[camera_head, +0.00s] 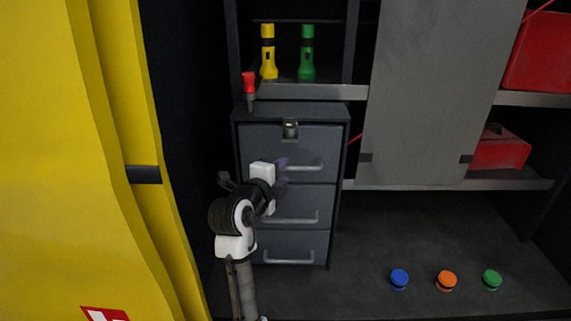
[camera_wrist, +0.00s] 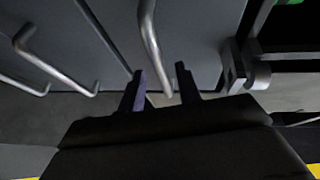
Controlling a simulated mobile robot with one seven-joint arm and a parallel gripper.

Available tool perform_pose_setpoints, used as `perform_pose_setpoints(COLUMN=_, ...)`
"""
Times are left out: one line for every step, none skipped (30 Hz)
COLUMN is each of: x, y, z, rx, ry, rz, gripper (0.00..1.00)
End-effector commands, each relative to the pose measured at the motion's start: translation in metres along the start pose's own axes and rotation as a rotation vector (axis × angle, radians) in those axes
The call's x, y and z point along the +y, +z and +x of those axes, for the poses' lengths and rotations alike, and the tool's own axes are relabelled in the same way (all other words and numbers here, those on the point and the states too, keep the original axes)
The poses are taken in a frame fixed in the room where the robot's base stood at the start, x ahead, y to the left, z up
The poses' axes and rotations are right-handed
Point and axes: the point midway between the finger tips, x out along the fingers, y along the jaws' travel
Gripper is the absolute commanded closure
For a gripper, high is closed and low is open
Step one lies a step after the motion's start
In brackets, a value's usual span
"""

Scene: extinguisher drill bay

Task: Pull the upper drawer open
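A dark grey cabinet has three stacked drawers. The upper drawer (camera_head: 258,145) looks flush with the cabinet front. Its metal bar handle (camera_head: 308,167) also shows in the wrist view (camera_wrist: 149,35). My gripper (camera_head: 283,171) is in front of the upper drawer, at the left part of this handle. In the wrist view my gripper (camera_wrist: 161,80) has its two dark fingers apart, with the handle's near end in line with the gap between them. I cannot tell whether a finger touches the bar. A metal latch (camera_head: 290,128) sits at the upper drawer's top edge.
The middle drawer handle (camera_head: 295,219) and lower drawer handle (camera_head: 289,259) are below. A red-topped object (camera_head: 249,86) stands on the cabinet's left edge. Yellow (camera_head: 268,52) and green (camera_head: 307,52) flashlights stand on the shelf behind. A large yellow panel (camera_head: 60,150) fills the left.

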Motion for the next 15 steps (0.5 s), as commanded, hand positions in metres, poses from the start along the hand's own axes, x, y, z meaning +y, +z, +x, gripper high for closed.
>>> perform_pose_setpoints(x=-0.002, y=-0.001, z=0.008, rx=0.002, ry=0.003, rz=-0.001, gripper=0.66)
perform_pose_setpoints(x=-0.002, y=-0.001, z=0.012, rx=0.002, ry=0.002, rz=-0.001, gripper=0.66)
perform_pose_setpoints(x=-0.002, y=-0.001, z=0.018, rx=0.002, ry=0.001, rz=-0.001, gripper=0.66)
perform_pose_setpoints(x=-0.001, y=0.0, z=0.021, rx=0.002, ry=0.002, rz=-0.001, gripper=0.66)
perform_pose_setpoints(x=-0.001, y=0.0, z=0.023, rx=0.001, ry=0.001, rz=0.0, gripper=0.66)
perform_pose_setpoints(x=-0.001, y=0.0, z=0.026, rx=0.0, ry=0.0, rz=0.0, gripper=0.66)
perform_pose_setpoints(x=-0.001, y=0.0, z=0.028, rx=0.0, ry=0.0, rz=0.0, gripper=0.66)
perform_pose_setpoints(x=0.0, y=0.0, z=0.03, rx=0.0, ry=0.001, rz=0.0, gripper=0.66)
perform_pose_setpoints(x=0.0, y=0.0, z=0.031, rx=0.0, ry=0.001, rz=0.0, gripper=0.66)
perform_pose_setpoints(x=0.0, y=0.0, z=0.032, rx=-0.001, ry=0.0, rz=0.001, gripper=0.66)
perform_pose_setpoints(x=0.0, y=0.0, z=0.032, rx=-0.001, ry=0.0, rz=0.001, gripper=0.66)
perform_pose_setpoints(x=0.0, y=0.0, z=0.032, rx=-0.001, ry=0.0, rz=0.001, gripper=0.66)
perform_pose_setpoints(x=0.0, y=0.0, z=0.032, rx=-0.001, ry=0.0, rz=0.001, gripper=0.66)
perform_pose_setpoints(x=0.0, y=0.0, z=0.032, rx=-0.001, ry=0.0, rz=0.001, gripper=0.66)
perform_pose_setpoints(x=0.0, y=0.0, z=0.032, rx=-0.001, ry=0.0, rz=0.001, gripper=0.66)
